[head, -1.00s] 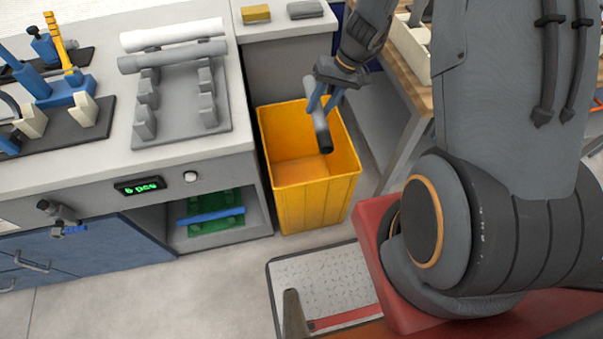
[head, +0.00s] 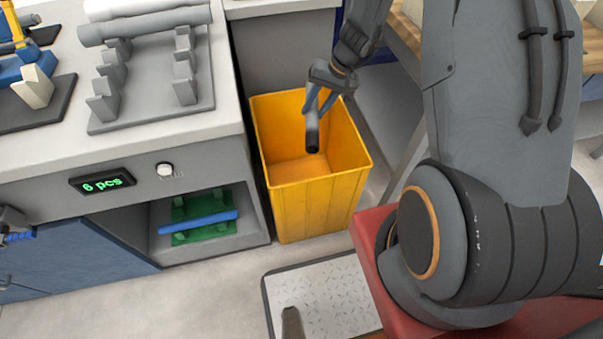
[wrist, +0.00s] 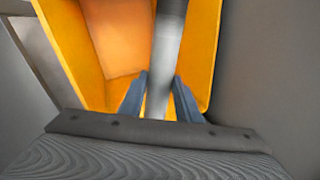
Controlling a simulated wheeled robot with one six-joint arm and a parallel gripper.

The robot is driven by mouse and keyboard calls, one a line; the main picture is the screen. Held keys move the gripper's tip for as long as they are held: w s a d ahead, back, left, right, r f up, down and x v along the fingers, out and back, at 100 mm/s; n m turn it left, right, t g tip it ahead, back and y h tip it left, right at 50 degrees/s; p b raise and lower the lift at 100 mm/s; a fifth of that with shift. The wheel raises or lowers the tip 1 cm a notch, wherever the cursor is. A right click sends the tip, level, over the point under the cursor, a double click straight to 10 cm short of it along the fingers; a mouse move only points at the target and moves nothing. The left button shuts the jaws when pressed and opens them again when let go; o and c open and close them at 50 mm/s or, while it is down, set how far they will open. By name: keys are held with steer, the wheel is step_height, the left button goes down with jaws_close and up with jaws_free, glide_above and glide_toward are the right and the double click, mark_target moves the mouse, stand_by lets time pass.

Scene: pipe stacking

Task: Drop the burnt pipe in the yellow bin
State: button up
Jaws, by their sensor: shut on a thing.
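The burnt pipe (head: 312,135) is grey with a dark, blackened end. My gripper (head: 319,100) is shut on it and holds it over the open top of the yellow bin (head: 318,208), with the dark end pointing down. In the wrist view the grey pipe (wrist: 165,60) runs between the two blue fingers (wrist: 160,95), with the bin's orange-yellow walls (wrist: 75,45) around it. The visible part of the bin's inside looks empty. How far the pipe's end is below the rim I cannot tell.
A grey workbench (head: 200,145) with a pipe rack (head: 150,85) and a "6 pcs" display (head: 102,181) stands left of the bin. A blue pipe (head: 198,222) lies on a green holder in the shelf below. A wooden-topped table (head: 404,45) stands at the right.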

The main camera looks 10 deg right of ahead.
step_height(320, 180, down, 6)
steer(key=b, duration=0.3)
steer(key=shift+r+b, duration=0.15)
steer(key=shift+b, duration=0.2)
steer(key=o, duration=1.2)
steer(key=shift+r, duration=0.15)
steer(key=v, duration=0.7)
steer(key=shift+d+r+p, duration=0.2)
steer(key=shift+r+p, duration=0.05)
steer(key=shift+p, duration=0.2)
steer(key=shift+s, duration=0.1)
